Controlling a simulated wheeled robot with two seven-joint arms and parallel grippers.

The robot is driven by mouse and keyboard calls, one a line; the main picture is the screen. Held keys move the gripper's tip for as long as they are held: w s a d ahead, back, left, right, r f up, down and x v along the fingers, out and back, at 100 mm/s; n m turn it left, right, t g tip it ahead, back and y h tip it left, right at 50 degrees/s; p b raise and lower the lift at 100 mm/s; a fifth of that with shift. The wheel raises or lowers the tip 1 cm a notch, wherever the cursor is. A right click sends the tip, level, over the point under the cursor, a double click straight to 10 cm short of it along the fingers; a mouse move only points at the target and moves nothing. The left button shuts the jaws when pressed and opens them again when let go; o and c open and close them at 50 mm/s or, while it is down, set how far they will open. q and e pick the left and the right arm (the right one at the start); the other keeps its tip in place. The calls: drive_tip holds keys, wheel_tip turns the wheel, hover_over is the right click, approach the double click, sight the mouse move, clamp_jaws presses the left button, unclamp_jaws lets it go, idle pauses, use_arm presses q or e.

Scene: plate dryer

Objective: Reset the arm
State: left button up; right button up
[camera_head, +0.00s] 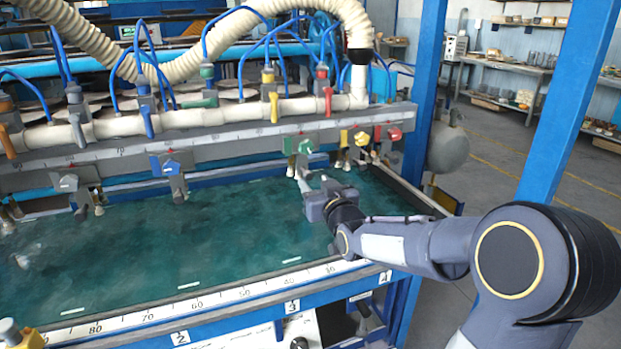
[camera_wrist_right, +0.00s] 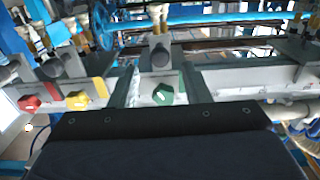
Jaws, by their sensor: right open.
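My right arm comes in from the right in the head view. Its gripper (camera_head: 312,180) is over the green bed of the plate dryer (camera_head: 190,245), just below and in front of a green knob (camera_head: 303,145) on the rail. In the wrist view the two fingers of the right gripper (camera_wrist_right: 159,72) stand apart, with the green knob (camera_wrist_right: 163,94) showing between them. I cannot tell whether a finger touches the knob. Nothing is held. My left gripper is in neither view.
A blue knob (camera_head: 165,165), a yellow knob (camera_head: 361,138) and a red knob (camera_head: 394,133) sit along the same rail. A white pipe (camera_head: 190,118) with coloured valves and blue hoses runs above. A blue post (camera_head: 427,85) stands right of the rail. The bed is bare.

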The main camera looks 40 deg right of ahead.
drive_tip(key=shift+v, duration=1.15)
drive_tip(key=s+a+f+g+y, duration=0.3)
drive_tip(key=s+a+f+g, duration=0.15)
drive_tip(key=s+a, duration=0.4)
drive_tip(key=s+a+f+n+g+y, duration=0.1)
drive_tip(key=s+a+f+g+y, duration=0.3)
drive_tip(key=s, duration=0.7)
drive_tip(key=s+a+f+g+y, duration=0.1)
drive_tip(key=s+a+f+g, duration=0.2)
drive_tip(key=s+a+f, duration=0.5)
wheel_tip(320, 180, up, 17)
drive_tip(key=p, duration=1.4)
drive_tip(key=shift+s+d+f, duration=0.15)
drive_tip(key=shift+s+d, duration=0.25)
